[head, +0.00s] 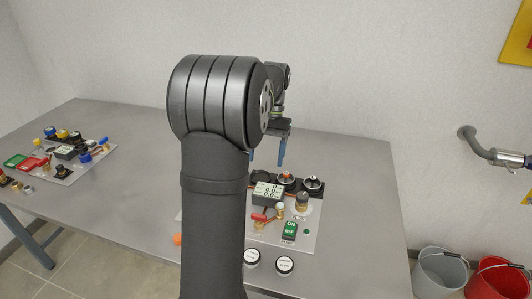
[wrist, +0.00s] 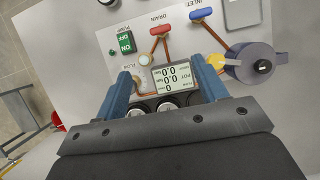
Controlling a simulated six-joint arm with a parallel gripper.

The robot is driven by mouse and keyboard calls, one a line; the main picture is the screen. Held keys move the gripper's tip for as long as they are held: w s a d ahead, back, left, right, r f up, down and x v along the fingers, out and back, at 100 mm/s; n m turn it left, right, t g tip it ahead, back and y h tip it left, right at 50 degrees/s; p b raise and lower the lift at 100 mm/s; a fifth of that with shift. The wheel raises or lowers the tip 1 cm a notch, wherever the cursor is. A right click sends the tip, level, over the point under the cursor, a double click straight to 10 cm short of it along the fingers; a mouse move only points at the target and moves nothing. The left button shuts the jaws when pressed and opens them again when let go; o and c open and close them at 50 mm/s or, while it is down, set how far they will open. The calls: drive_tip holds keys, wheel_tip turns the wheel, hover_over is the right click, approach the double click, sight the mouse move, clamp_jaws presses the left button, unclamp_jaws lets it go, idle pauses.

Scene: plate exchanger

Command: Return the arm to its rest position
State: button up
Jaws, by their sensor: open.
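My gripper (head: 268,156) hangs above the back of the right-hand panel in the head view, its two blue fingers pointing down. It is open and empty in the wrist view (wrist: 168,88), where the display (wrist: 172,77) shows between the fingers, below them. My own dark arm stands upright in the middle of the head view and hides the left part of the panel (head: 273,240). The panel carries a display (head: 267,194), a green ON/OFF pump switch (head: 290,231) and a red drain handle (head: 259,217). The wrist view also shows a blue inlet handle (wrist: 201,15).
The grey table (head: 350,185) is bare to the right of the panel. A second panel (head: 76,163) with coloured parts lies at the far left. Two round labelled caps (head: 285,265) sit near the front. A grey bucket (head: 441,273) and a red bucket (head: 497,277) stand at right.

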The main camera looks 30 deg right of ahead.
sight(259, 215)
drive_tip(key=shift+r, duration=0.15)
idle(0.4)
drive_tip(key=x, duration=1.7)
drive_tip(key=shift+s+a+f, duration=0.1)
drive_tip(key=shift+s+f, duration=0.05)
drive_tip(key=shift+f, duration=0.05)
